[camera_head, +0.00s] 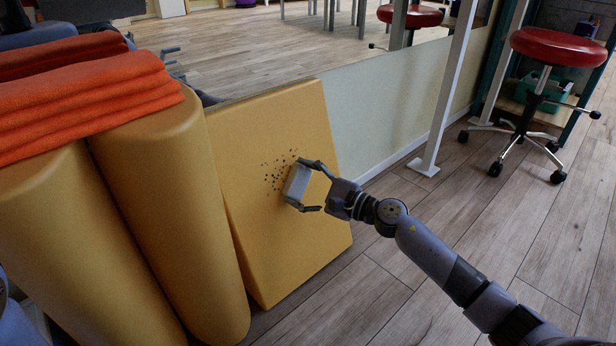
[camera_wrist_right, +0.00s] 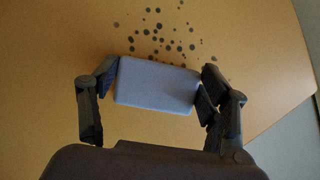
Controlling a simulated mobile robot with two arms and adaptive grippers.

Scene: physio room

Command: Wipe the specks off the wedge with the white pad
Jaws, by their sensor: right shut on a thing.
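The yellow wedge (camera_head: 262,215) stands on the floor, leaning against the low wall. A cluster of dark specks (camera_head: 277,174) is on its face near the middle. My right gripper (camera_head: 306,187) is shut on the white pad (camera_head: 296,182) and holds it at the wedge face, beside the specks. In the right wrist view the pad (camera_wrist_right: 157,85) sits between both fingers, and several specks (camera_wrist_right: 160,35) show beyond its far edge. I cannot tell whether the pad touches the wedge. My left gripper is not in view.
Two yellow rolls (camera_head: 180,190) stand left of the wedge, with folded orange towels (camera_head: 85,95) on top. A white post (camera_head: 445,95) stands to the right. A red stool (camera_head: 558,47) is at the back right. The wooden floor (camera_head: 450,215) between is clear except for my arm.

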